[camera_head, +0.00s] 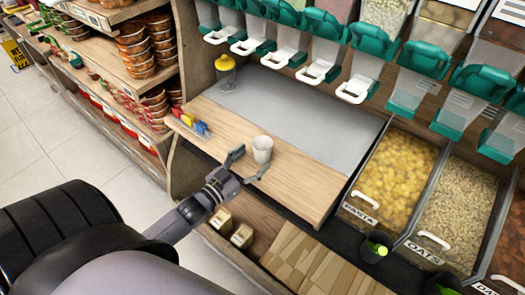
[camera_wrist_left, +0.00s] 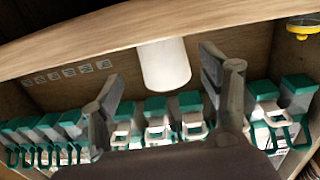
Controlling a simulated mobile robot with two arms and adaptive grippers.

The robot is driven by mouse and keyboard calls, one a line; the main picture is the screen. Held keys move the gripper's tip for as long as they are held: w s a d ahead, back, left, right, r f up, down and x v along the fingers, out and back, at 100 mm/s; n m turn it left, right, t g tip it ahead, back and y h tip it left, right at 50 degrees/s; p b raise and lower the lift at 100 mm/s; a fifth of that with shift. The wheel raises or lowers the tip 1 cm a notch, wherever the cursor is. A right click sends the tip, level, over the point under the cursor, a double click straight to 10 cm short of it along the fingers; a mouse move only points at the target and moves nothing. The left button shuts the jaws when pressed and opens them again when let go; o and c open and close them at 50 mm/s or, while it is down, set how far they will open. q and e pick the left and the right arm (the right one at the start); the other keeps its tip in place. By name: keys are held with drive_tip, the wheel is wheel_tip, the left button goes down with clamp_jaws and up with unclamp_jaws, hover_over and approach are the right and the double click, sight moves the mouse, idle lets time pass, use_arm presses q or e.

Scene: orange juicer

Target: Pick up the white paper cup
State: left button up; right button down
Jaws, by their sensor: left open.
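A white paper cup (camera_head: 262,149) stands upright near the front edge of the wooden counter (camera_head: 300,187). My left gripper (camera_head: 252,159) comes in from the front with its fingers spread open and empty, one finger to each side of the cup's near side. The left wrist view is upside down. There the cup (camera_wrist_left: 165,66) shows between the two open fingers (camera_wrist_left: 160,66), with visible gaps on both sides. I cannot tell how deep the cup lies between the fingers. My right gripper is not in view.
A yellow-topped dispenser (camera_head: 225,72) stands at the counter's back left. Colored items (camera_head: 190,123) lie in a tray at the left edge. Green-and-white dispensers (camera_head: 318,65) hang above the counter's back. Pasta (camera_head: 395,175) and oats (camera_head: 455,205) bins stand to the right. The counter around the cup is clear.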

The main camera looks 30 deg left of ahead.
sight(256, 153)
use_arm(q)
drive_tip(key=w, duration=0.4)
drive_tip(key=shift+w+d+r, duration=0.1)
drive_tip(key=shift+w+r, duration=0.3)
drive_tip(key=shift+w, duration=0.4)
drive_tip(key=c, duration=0.8)
